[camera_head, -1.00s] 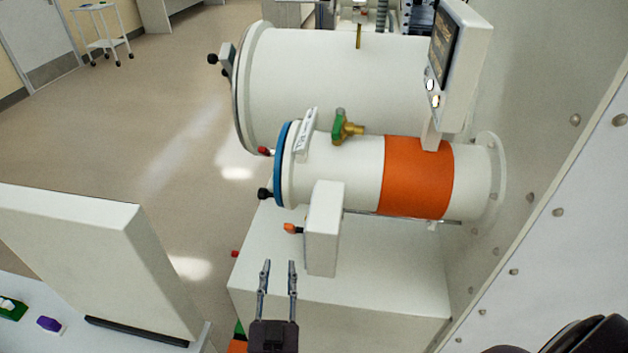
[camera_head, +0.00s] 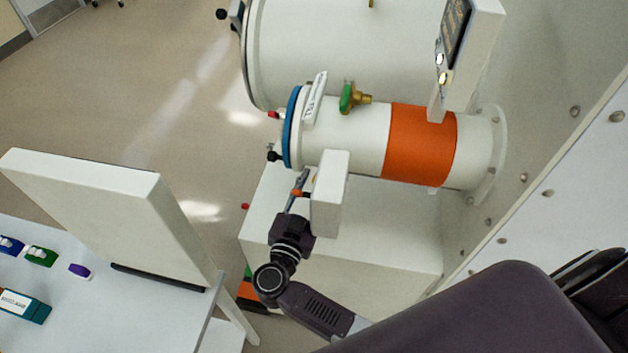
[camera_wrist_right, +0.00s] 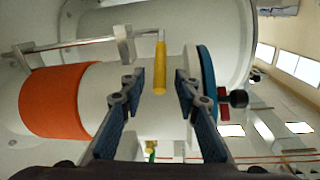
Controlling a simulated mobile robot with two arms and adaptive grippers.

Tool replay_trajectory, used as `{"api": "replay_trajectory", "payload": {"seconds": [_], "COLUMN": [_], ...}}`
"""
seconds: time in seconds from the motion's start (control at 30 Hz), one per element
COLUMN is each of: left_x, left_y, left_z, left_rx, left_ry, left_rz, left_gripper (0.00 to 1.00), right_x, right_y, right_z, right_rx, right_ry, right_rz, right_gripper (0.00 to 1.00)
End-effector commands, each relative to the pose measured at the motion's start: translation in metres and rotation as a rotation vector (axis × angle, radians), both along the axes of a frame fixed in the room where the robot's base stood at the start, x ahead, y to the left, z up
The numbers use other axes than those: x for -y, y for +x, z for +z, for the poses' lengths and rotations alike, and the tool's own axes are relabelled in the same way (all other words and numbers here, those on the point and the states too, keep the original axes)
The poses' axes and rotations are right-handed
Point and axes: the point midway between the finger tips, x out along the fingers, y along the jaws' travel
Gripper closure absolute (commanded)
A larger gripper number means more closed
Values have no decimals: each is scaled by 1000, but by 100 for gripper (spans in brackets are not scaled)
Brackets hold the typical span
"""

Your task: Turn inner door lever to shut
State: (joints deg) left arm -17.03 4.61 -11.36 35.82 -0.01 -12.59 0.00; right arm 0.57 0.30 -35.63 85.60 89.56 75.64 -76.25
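The small white chamber (camera_head: 350,135) has an orange band (camera_head: 420,145) and a blue ring (camera_head: 293,125) at its door end. In the right wrist view a yellow lever handle (camera_wrist_right: 160,68) sits at the end of a metal rod (camera_wrist_right: 75,43) running along the chamber. My right gripper (camera_wrist_right: 157,82) is open, with the handle between its fingers and a visible gap on each side. In the head view the right gripper (camera_head: 302,180) is beside a white box (camera_head: 330,193), which partly hides the handle. My left gripper is not in view.
A larger white chamber (camera_head: 330,50) lies behind. A green-handled valve (camera_head: 347,98) is on top of the small chamber, near a screen panel (camera_head: 470,50). A white table (camera_head: 60,290) with an upright panel (camera_head: 95,215) stands at left. Open floor lies beyond.

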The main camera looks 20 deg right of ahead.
Motion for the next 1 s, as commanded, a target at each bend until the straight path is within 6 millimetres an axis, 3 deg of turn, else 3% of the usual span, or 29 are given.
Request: {"api": "replay_trajectory", "payload": {"seconds": [0.2,0.47,1.0], "left_x": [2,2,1], "left_y": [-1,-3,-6], "left_z": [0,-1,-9], "left_rx": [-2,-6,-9], "left_ry": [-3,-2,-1], "left_rz": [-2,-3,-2], "left_gripper": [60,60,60], "right_x": [0,0,-1], "right_y": [0,0,-1], "right_z": [-1,-1,-6], "right_rx": [0,0,15], "right_ry": [0,0,-12], "right_rz": [0,0,0], "right_gripper": [72,100,100]}}
